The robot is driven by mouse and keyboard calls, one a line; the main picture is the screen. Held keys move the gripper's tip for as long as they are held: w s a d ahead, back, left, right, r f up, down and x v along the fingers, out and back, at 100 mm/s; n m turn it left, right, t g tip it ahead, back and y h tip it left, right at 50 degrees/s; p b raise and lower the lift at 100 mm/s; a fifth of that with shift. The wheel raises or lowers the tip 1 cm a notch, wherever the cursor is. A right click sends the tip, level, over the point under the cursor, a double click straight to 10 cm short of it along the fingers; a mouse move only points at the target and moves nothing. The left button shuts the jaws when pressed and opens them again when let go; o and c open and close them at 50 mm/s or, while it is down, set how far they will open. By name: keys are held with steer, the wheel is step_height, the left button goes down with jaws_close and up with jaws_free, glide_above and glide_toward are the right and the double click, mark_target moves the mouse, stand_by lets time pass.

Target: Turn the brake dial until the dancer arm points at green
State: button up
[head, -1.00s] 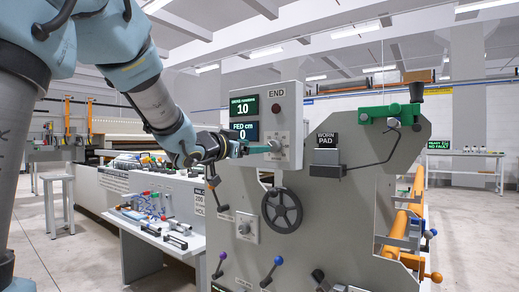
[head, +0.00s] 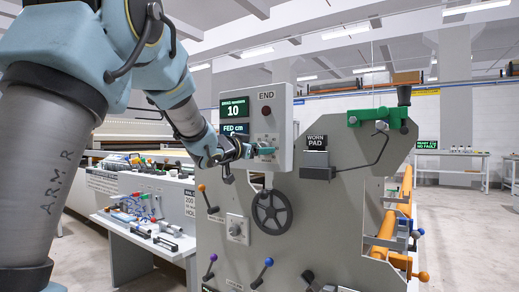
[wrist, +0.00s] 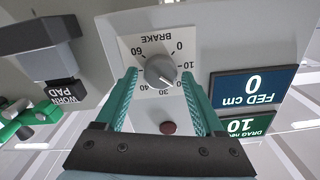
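The brake dial (wrist: 160,71) is a round grey knob on a white plate marked BRAKE, with numbers from 0 to 60 around it. My gripper (wrist: 159,75) is open, its two teal fingers on either side of the dial with gaps showing. In the head view my gripper (head: 264,150) is at the END panel (head: 285,125), and its fingers largely cover the dial. The drag display (head: 234,110) reads 10. A thin dark bent arm (head: 372,161) reaches from the green bracket (head: 372,117) towards the WORN PAD block. I cannot tell whether it is the dancer arm.
A dark handwheel (head: 271,212) sits below the panel. Ball-ended levers and another small dial (head: 237,229) are on the grey machine face (head: 310,225). A bench with tools (head: 150,232) stands at left. The WORN PAD sign (head: 317,144) is right of the panel.

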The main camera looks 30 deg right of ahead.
jaws_close()
stand_by(0.3)
steer(key=shift+f+m+b, duration=0.15)
steer(key=shift+m+b, duration=2.15)
steer(key=shift+m, duration=1.1)
steer(key=shift+o, duration=1.1)
jaws_free()
